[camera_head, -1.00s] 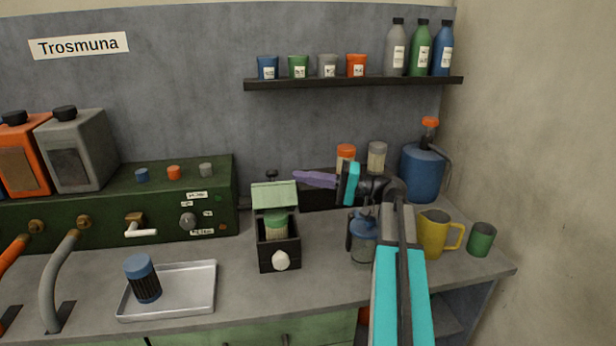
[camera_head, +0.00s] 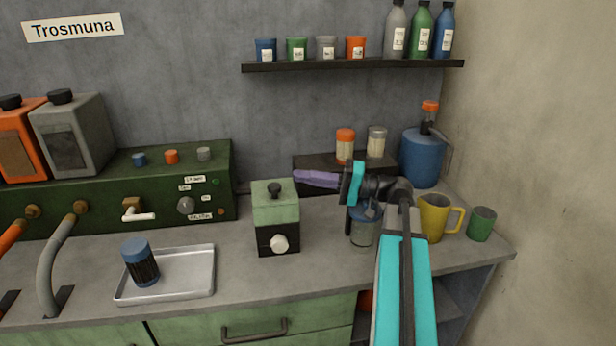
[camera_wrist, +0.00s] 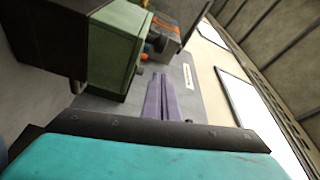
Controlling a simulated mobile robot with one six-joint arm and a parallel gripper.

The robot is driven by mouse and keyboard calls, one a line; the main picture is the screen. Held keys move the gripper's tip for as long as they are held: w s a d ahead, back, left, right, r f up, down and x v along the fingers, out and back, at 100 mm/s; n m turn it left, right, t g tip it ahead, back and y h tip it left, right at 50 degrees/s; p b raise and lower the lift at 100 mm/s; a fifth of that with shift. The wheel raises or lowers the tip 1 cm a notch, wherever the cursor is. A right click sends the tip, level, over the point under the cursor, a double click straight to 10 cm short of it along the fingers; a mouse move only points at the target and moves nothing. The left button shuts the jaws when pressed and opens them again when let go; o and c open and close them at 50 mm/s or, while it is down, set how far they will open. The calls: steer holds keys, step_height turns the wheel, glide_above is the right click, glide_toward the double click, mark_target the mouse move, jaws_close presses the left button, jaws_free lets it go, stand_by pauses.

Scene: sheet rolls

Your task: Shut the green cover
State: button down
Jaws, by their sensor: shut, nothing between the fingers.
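The green cover (camera_head: 275,211) lies flat over the small black box (camera_head: 266,240) on the counter, with a black knob on top and a pale round knob on the box's front. No gap shows between cover and box in the head view. The cover also shows at upper left in the wrist view (camera_wrist: 116,50). My gripper (camera_head: 298,178), with purple fingers, is shut and empty. In the head view it appears just to the right of the cover's upper edge, apart from it. Its fingers show in the wrist view (camera_wrist: 160,95).
A metal tray (camera_head: 205,284) with a blue-capped jar (camera_head: 141,262) lies to the left. A blue-lidded jar (camera_head: 363,228), a yellow mug (camera_head: 433,218) and a green cup (camera_head: 482,224) stand to the right. A shelf (camera_head: 350,67) hangs above. The counter in front of the box is clear.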

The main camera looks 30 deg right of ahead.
steer(key=shift+r, duration=0.1)
steer(key=s+d, duration=0.2)
steer(key=d, duration=0.7)
steer(key=shift+s+r+p, duration=0.25)
steer(key=shift+s+p, duration=0.05)
steer(key=shift+s, duration=0.1)
steer(key=shift+s, duration=0.1)
stand_by(0.7)
